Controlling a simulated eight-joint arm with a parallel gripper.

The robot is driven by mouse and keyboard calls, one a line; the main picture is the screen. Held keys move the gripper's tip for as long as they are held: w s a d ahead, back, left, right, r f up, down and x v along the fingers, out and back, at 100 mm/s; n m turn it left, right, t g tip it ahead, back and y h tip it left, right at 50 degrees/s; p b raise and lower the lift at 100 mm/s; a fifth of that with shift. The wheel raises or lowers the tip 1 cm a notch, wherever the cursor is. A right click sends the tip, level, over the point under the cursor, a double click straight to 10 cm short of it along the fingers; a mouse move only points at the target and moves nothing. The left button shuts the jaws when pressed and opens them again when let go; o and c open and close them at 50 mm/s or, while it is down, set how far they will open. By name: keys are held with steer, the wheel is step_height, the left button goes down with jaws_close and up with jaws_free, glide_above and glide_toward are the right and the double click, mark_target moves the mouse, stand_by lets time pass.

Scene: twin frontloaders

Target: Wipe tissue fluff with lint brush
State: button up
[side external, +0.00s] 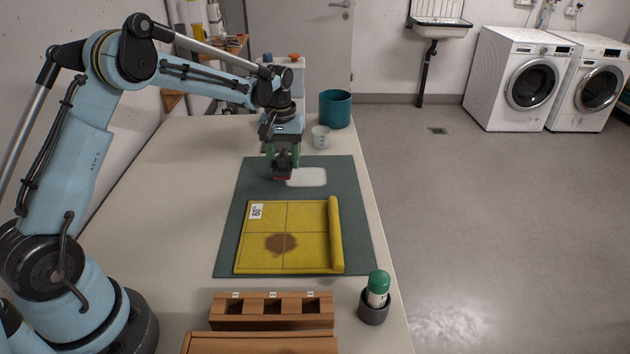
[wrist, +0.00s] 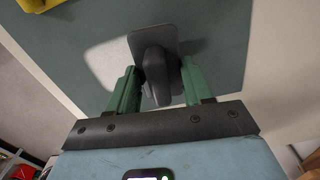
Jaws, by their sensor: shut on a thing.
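The lint brush (side external: 281,176) is a dark block with a reddish underside, at the far part of the dark green mat (side external: 235,225). In the wrist view the brush (wrist: 155,45) shows as a dark grey plate with an upright grip. My gripper (side external: 282,158) is shut on that grip, with green fingers (wrist: 157,82) on either side. Whether the brush touches the mat is hard to tell. A pale rounded patch (side external: 308,177), which may be the tissue fluff, lies on the mat just right of the brush. Single bits of fluff cannot be made out.
A folded yellow cloth (side external: 310,225) with a brown stain lies nearer on the mat. A wooden rack (side external: 272,322) and a green-capped bottle (side external: 378,285) in a dark holder (side external: 373,312) stand in front. A white cup (side external: 321,138) and teal bin (side external: 335,108) stand behind.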

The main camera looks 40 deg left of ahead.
mark_target(289, 162)
steer(key=shift+f, duration=0.85)
steer(key=shift+w+d+f, duration=0.15)
steer(key=shift+f, duration=0.4)
steer(key=shift+c, duration=0.2)
steer(key=shift+w+d, duration=0.25)
steer(key=shift+w, duration=0.05)
steer(key=shift+c, duration=0.6)
steer(key=shift+w+d, duration=3.4)
steer(key=shift+d, duration=0.1)
steer(key=shift+s+a, duration=3.9)
steer(key=shift+a, duration=0.05)
steer(key=shift+w+a, duration=0.5)
steer(key=shift+w, duration=0.1)
steer(key=shift+w+d, duration=3.75)
steer(key=shift+d, duration=0.15)
steer(key=shift+s+a, duration=3.8)
steer(key=shift+r, duration=4.1)
